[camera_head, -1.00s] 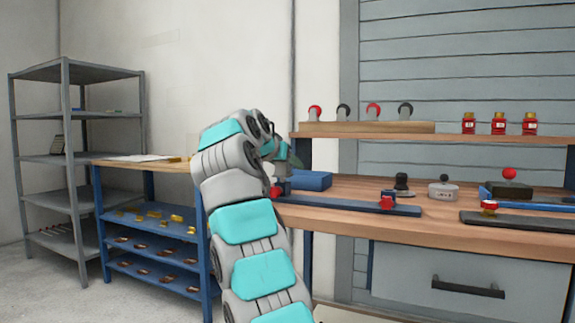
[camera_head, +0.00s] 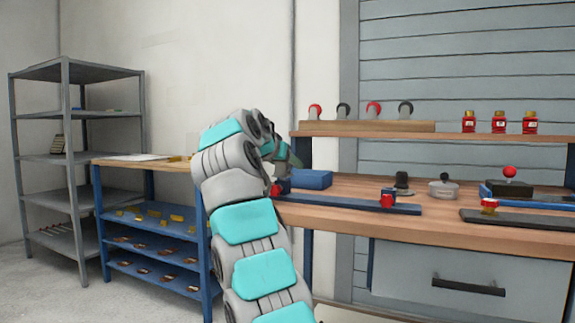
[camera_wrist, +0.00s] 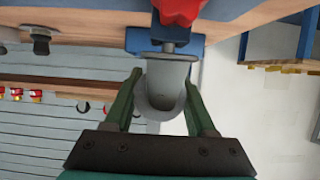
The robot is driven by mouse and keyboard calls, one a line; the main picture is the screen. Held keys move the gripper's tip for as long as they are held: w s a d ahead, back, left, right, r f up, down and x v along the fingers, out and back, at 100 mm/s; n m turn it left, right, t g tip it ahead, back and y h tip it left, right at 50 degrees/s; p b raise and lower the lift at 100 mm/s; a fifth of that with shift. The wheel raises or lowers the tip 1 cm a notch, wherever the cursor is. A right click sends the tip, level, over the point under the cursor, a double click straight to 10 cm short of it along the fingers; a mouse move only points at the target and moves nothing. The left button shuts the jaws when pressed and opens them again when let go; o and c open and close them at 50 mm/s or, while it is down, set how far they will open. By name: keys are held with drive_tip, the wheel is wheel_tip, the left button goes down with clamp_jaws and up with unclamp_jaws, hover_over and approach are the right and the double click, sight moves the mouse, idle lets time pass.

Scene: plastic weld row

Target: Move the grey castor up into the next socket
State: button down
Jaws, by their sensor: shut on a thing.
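My gripper (camera_wrist: 163,80) shows in the wrist view, its two green fingers on either side of a grey rounded piece, the grey castor (camera_wrist: 165,88). The fingers are shut on it. The castor's far end is close to a blue block (camera_wrist: 143,41) with a grey pin and a red knob (camera_wrist: 180,9); I cannot tell whether they touch. In the head view my arm hides the castor and most of the gripper, at the left end of the bench by a long blue rail (camera_head: 345,203). I cannot make out a socket clearly.
The wooden bench (camera_head: 445,222) carries a blue box (camera_head: 312,179), a red clamp (camera_head: 387,198), a dark upright piece (camera_head: 402,182) and a grey round pot (camera_head: 443,189). Above, a shelf holds a wooden rack (camera_head: 365,127) of wheels and red bottles (camera_head: 499,124). A blue shelf unit (camera_head: 150,229) stands left.

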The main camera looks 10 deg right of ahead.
drive_tip(key=shift+f, duration=0.25)
idle(0.4)
unclamp_jaws()
idle(0.4)
wheel_tip(320, 180, up, 7)
drive_tip(key=p, duration=0.6)
drive_tip(key=shift+p, duration=0.3)
idle(0.3)
